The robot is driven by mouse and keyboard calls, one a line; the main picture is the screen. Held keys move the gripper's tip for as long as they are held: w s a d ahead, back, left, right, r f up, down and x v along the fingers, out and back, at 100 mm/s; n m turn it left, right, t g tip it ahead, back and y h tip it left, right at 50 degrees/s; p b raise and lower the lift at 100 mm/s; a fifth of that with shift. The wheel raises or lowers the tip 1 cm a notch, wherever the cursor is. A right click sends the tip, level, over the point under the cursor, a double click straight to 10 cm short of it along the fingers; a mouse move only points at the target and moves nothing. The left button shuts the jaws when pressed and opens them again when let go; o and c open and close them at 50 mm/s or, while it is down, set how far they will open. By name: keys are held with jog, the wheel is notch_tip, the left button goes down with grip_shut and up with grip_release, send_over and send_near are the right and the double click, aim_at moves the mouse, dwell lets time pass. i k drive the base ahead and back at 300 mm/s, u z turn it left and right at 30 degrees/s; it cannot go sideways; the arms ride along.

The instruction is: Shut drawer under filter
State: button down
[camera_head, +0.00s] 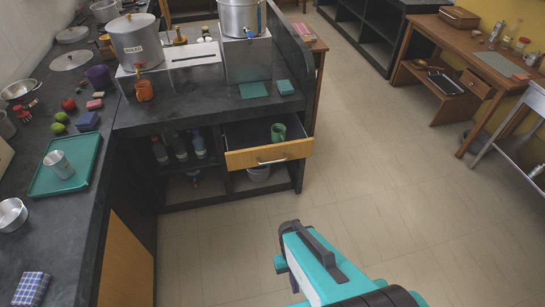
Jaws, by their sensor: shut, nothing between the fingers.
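The drawer (270,154) with the light wood front and a metal bar handle is pulled out below the dark counter. A green mug (278,132) stands inside it. Above it, a steel canister (238,16) with a blue tap stands on a steel box stand (246,60). A second steel canister (137,42) with a lid, label and red tap stands to the left. My teal and black arm reaches in from the bottom, in front of the drawer and apart from it in the picture. I see no gripper fingers.
Open shelves with bottles (180,147) lie left of the drawer, and a pot (258,173) stands below it. The left counter holds a green tray (66,168) with a steel cup. The tiled floor (390,150) in the middle is clear. A wooden desk (462,43) stands at right.

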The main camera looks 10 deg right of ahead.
aim_at(250, 143)
jog(key=z, duration=1.4)
jog(key=k, duration=0.1)
jog(key=u, duration=2.9)
jog(key=i, duration=1.05)
jog(key=z, duration=0.75)
